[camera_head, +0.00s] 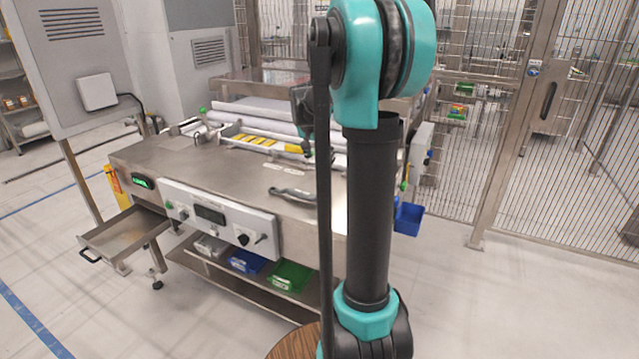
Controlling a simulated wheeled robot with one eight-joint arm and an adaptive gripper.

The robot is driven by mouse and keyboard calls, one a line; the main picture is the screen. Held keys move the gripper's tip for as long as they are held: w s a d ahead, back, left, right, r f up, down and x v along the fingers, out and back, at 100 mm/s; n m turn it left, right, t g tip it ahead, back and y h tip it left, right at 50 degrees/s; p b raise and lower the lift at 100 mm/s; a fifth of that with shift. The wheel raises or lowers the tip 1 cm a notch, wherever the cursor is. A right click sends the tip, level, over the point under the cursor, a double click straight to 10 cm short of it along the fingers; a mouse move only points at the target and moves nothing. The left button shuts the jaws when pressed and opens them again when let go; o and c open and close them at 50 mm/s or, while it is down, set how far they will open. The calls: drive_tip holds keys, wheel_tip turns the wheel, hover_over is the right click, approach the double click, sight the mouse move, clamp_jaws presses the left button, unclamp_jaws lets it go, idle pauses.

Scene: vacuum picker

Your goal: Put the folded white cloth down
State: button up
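I cannot make out a folded white cloth in the head view. My arm stands upright right of centre and hides part of the machine table (240,176) behind it. A dark part just left of the arm (303,108), above the table's back area, looks like my gripper. It is mostly hidden, so I cannot tell whether its fingers are open or shut, or whether it holds anything. An open metal drawer (122,236) sticks out at the table's left end and looks empty.
The steel tabletop carries white rollers (262,110), a yellow-marked strip (265,143) and a grey handle (293,194). Blue (247,262) and green bins (288,276) sit on the lower shelf. A wooden round edge (296,343) shows at the bottom. Mesh fencing (590,150) closes the right side.

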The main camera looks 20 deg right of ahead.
sight(315, 163)
wheel_tip(315, 163, down, 9)
drive_tip(key=shift+f, duration=0.2)
idle(0.3)
drive_tip(key=shift+f, duration=0.15)
drive_tip(key=o, duration=1.2)
drive_tip(key=v, duration=1.2)
drive_tip(key=s+a+f+n+y, duration=0.1)
drive_tip(key=s+a+f+n, duration=0.1)
drive_tip(key=s+f, duration=0.3)
drive_tip(key=s+a+f+n+y, duration=0.1)
drive_tip(key=s+a+f+n, duration=0.2)
drive_tip(key=s, duration=1)
drive_tip(key=s+a+f+n+t+y, duration=0.1)
drive_tip(key=s+a+f+n, duration=0.2)
drive_tip(key=s+f, duration=0.6)
drive_tip(key=shift+s+a+n, duration=0.2)
drive_tip(key=shift+s+n, duration=0.15)
drive_tip(key=shift+n, duration=0.15)
